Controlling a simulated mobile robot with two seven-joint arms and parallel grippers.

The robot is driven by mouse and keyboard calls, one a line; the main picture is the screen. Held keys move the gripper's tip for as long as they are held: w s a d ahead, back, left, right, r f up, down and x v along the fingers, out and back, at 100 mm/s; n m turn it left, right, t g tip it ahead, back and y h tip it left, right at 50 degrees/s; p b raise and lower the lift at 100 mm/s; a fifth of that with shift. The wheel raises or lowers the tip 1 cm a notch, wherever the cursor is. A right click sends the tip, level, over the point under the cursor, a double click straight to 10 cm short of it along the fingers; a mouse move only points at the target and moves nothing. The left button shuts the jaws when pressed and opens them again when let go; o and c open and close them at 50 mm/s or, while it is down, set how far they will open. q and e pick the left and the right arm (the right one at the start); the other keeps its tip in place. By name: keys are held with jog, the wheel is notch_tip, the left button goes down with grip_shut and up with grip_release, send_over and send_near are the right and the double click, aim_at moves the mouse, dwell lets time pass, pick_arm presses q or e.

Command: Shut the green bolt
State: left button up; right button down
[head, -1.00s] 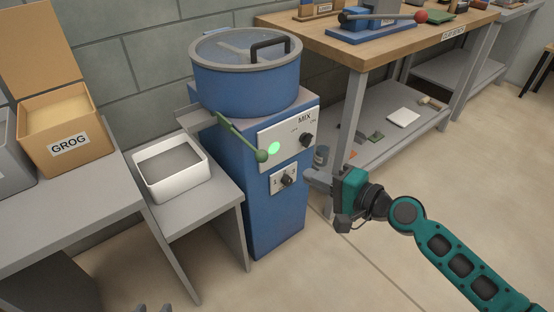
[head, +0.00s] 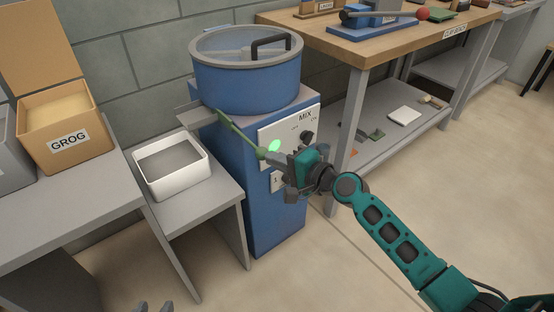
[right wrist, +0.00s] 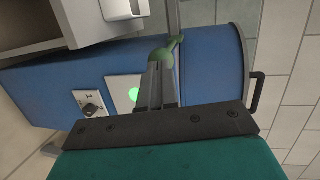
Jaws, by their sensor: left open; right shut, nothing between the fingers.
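A green bolt with a rounded end (head: 243,141) slants down from the grey chute at the upper left of the blue mixer (head: 262,205) toward its front panel. In the right wrist view the bolt (right wrist: 175,45) lies just beyond my fingertips. My right gripper (head: 273,158) is shut and empty, its tips at or very near the bolt's rounded end; I cannot tell whether they touch. In the right wrist view the shut fingers (right wrist: 158,85) hide part of that end. My left gripper (head: 153,307) is open, only its tips showing at the bottom edge.
The mixer's panel has a lit green lamp (head: 274,145) and a black knob (head: 307,137). A white tray (head: 171,185) stands on a low grey stand below the chute. A GROG box (head: 75,138) is left; a wooden bench (head: 370,50) is right. Open floor lies in front.

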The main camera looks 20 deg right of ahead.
jog(key=b, duration=0.2)
send_near(244, 136)
jog(key=f+x, duration=0.1)
jog(key=x, duration=0.4)
jog(key=shift+r, duration=0.45)
jog(key=shift+r, duration=0.1)
